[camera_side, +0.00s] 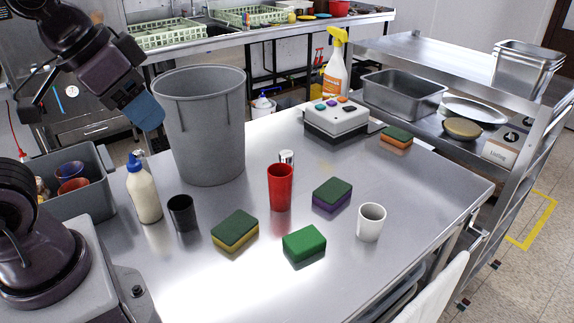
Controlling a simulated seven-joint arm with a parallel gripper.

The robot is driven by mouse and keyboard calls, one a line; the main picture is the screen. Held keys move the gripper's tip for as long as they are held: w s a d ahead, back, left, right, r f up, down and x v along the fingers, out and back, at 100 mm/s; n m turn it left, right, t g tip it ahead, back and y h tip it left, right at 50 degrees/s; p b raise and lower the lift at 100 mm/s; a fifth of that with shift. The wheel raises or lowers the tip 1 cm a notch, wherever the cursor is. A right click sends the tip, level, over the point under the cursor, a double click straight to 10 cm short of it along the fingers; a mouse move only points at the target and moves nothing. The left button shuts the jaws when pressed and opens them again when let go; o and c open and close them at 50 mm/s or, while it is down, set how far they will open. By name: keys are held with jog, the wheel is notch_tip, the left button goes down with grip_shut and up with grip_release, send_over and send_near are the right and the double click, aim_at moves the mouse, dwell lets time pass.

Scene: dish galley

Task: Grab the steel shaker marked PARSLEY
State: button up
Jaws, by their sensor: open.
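A small steel shaker (286,157) stands upright on the steel table, just behind a red cup (280,187). The red cup hides its lower part. No PARSLEY lettering can be read on it at this size. My gripper (88,108) is at the upper left, raised above the table, well to the left of the shaker and apart from it. It is open, and I see nothing held between its fingers. A blue piece (143,110) shows at its right end, in front of the grey bin's left edge.
A tall grey bin (205,130) stands between my gripper and the shaker. A pump bottle (144,192), black cup (183,213), several sponges (304,244) and a white cup (370,222) surround the red cup. A button box (336,120) stands behind. The table's front is clear.

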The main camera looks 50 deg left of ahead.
jog(key=o, duration=0.4)
jog(key=shift+o, duration=0.2)
jog(key=shift+w, duration=0.1)
jog(key=w+d+f+n+g+h, duration=0.2)
jog(key=w+d+f+n+h, duration=0.1)
jog(key=w, duration=0.2)
jog(key=w+d+f+n+g+h, duration=0.1)
jog(key=w+d+f+n+h, duration=0.15)
jog(key=w, duration=0.25)
jog(key=n+t+y, duration=0.3)
jog(key=n+t, duration=1.2)
jog(key=n, duration=1.4)
send_over(287, 162)
jog(key=s+a, duration=0.2)
jog(key=s, duration=0.2)
notch_tip(287, 162, down, 20)
jog(key=f, duration=0.5)
jog(key=shift+w+a+f, duration=0.1)
jog(key=shift+a+f, duration=0.1)
jog(key=shift+f, duration=0.15)
jog(key=shift+w+d+f, duration=0.1)
jog(key=shift+w+f, duration=0.1)
jog(key=shift+w, duration=0.6)
jog(key=shift+w+d+f, duration=0.15)
jog(key=shift+w, duration=0.7)
jog(key=shift+w+d+f, duration=0.1)
jog(key=shift+w+f, duration=0.1)
jog(key=shift+w, duration=0.6)
